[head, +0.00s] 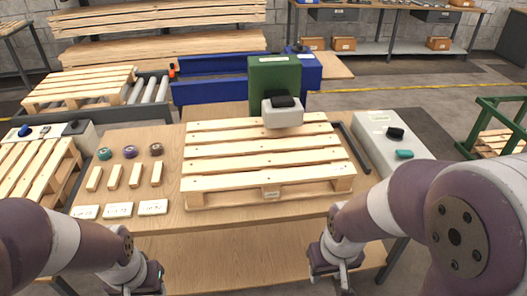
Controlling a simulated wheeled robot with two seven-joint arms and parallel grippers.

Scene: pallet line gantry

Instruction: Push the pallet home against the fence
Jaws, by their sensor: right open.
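A pale slatted wooden pallet (262,152) lies flat on the wooden table in the middle of the head view. A dark bar (352,150) runs along its right side; I cannot tell whether this is the fence or whether they touch. A green upright block with a light grey head (282,117) stands at the pallet's far edge and hides part of it. My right gripper (342,282) is open, low in front of the pallet's right front corner, apart from it. My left gripper (136,291) is at the bottom left, its fingers cut off by the frame edge.
Several small wood blocks (113,177), coloured rolls (130,152) and white labels (153,207) lie left of the pallet. A grey box (393,150) stands to the right. The table (240,222) is clear in front of the pallet. Blue barriers (211,90) stand behind.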

